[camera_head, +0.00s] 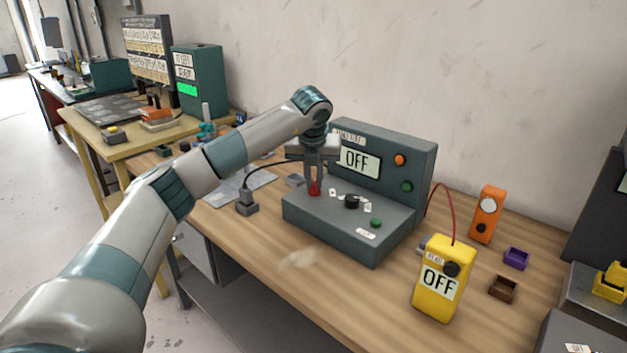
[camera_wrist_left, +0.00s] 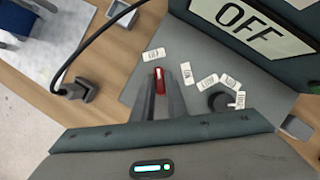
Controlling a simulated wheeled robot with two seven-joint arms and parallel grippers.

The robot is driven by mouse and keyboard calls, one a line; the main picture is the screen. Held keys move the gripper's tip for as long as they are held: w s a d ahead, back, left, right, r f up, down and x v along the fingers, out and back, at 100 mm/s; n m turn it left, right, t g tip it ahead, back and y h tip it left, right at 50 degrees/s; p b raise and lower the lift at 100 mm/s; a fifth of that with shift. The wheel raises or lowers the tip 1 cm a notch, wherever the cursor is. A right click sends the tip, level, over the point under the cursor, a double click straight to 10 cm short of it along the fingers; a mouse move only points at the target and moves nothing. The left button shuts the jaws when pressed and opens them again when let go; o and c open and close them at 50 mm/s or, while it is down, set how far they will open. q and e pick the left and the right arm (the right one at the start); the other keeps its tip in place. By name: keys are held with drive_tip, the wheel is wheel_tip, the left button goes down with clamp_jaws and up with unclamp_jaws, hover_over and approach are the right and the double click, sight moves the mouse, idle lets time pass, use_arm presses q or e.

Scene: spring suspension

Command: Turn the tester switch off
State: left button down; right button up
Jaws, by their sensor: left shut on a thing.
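The grey tester (camera_head: 330,228) stands on the wooden bench with an upright back panel. Its display (camera_head: 358,160) reads OFF, and the display also shows in the left wrist view (camera_wrist_left: 250,24). My left gripper (camera_head: 314,184) points down over the left part of the tester's sloping top. It is shut on a small red switch (camera_wrist_left: 159,77), whose red also shows between the fingertips in the head view. The fingers hide part of the switch, and I cannot read its position clearly. A black knob (camera_head: 352,202) and a green button (camera_head: 376,223) are to the right. My right gripper is not in view.
A yellow handheld meter (camera_head: 440,280) reading OFF stands right of the tester, with an orange device (camera_head: 486,214) behind it. Small purple (camera_head: 515,259) and brown (camera_head: 502,289) bins lie nearby. A black cable runs to a grey connector (camera_head: 247,205). The front bench is mostly clear.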

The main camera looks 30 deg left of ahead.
use_arm(q)
drive_tip(key=shift+w+r+n+y, duration=0.1)
drive_tip(key=shift+n+y, duration=0.2)
drive_tip(key=shift+n, duration=0.3)
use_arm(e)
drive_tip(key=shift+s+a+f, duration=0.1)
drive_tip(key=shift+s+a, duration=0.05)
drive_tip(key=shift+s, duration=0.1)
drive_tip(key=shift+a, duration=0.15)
use_arm(q)
drive_tip(key=c, duration=1.8)
unclamp_jaws()
drive_tip(key=shift+o, duration=0.2)
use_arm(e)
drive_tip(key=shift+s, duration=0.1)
